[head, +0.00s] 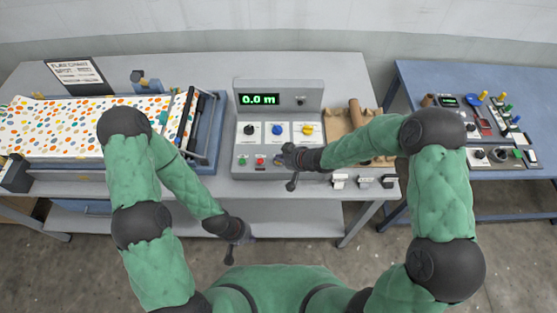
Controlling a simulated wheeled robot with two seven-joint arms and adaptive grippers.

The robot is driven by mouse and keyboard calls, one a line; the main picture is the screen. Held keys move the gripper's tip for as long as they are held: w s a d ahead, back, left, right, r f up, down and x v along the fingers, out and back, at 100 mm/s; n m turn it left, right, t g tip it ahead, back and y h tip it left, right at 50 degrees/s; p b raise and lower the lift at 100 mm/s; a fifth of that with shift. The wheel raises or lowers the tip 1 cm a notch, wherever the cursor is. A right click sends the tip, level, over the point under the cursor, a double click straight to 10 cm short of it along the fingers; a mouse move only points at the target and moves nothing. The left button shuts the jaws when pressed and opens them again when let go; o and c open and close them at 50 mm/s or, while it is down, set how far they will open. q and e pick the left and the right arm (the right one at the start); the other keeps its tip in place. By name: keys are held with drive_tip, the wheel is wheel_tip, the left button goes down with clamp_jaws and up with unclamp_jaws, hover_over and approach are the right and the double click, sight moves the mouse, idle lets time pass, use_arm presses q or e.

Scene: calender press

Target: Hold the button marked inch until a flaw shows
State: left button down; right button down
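A grey control box (240,140) stands mid-bench with a green display (259,99) reading 0.0 m. Its panel has a black knob (249,128), a blue knob (277,130) and a yellow knob (307,129). Below are a green button (242,161) and a red button (260,162). The inch label is too small to read. Dotted cloth (60,125) lies on the machine at left. My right gripper (287,168) is at the panel's lower middle, hiding part of it; contact is unclear. My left gripper (234,249) hangs low before the bench, apart from the box.
A dark sign (78,75) stands behind the cloth, its text mostly too small to read. A brown roll tray (346,125) lies right of the box. Small white and dark blocks (364,181) line the front edge. A blue table (425,80) with tools stands at right.

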idle(0.5)
drive_tip(key=shift+r+p, duration=0.75)
drive_tip(key=shift+p, duration=0.1)
wheel_tip(320, 180, up, 5)
drive_tip(key=p, duration=0.5)
drive_tip(key=shift+r, duration=0.1)
